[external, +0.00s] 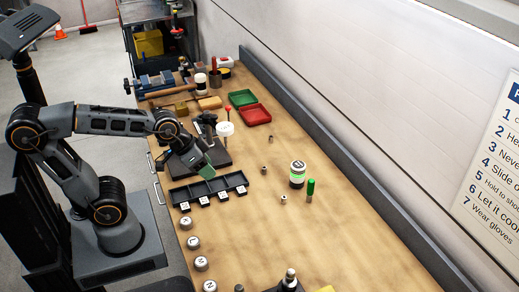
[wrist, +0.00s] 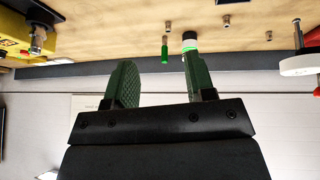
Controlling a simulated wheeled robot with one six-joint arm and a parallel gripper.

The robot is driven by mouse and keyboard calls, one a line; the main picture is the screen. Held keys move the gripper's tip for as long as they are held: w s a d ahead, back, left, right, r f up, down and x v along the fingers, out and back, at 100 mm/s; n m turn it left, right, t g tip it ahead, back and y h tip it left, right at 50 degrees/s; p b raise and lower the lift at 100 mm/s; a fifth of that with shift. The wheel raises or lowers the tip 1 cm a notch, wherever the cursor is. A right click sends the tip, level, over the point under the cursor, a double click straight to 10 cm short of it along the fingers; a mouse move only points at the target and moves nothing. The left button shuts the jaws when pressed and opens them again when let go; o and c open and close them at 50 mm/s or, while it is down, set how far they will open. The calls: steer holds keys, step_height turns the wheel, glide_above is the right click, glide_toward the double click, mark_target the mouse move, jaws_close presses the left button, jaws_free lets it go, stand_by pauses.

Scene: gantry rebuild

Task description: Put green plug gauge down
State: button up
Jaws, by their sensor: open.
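The green plug gauge (external: 310,188) stands upright on the wooden bench, just right of a white jar with a green band (external: 297,176). In the wrist view, which looks upside down, the gauge (wrist: 164,46) shows its green handle and a metal end, and the jar (wrist: 189,41) is beside it. My gripper (external: 208,171) is above the black tray area, well to the left of the gauge and apart from it. In the wrist view my gripper (wrist: 157,62) has its two green-padded fingers spread with nothing between them.
A black compartment tray (external: 208,189) and several labelled round weights lie near the front edge. Green (external: 242,97) and red (external: 255,115) trays lie farther back. Small metal pieces (external: 283,199) are scattered near the jar. The bench right of the tray is mostly clear.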

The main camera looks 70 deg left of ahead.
steer(key=s+a+f+g+y, duration=0.1)
steer(key=s+a, duration=0.2)
steer(key=s, duration=0.2)
steer(key=shift+s+a+f+n+g+y, duration=0.2)
steer(key=shift+f+n+g+y, duration=0.1)
steer(key=shift+f+g, duration=0.1)
steer(key=shift+r, duration=0.1)
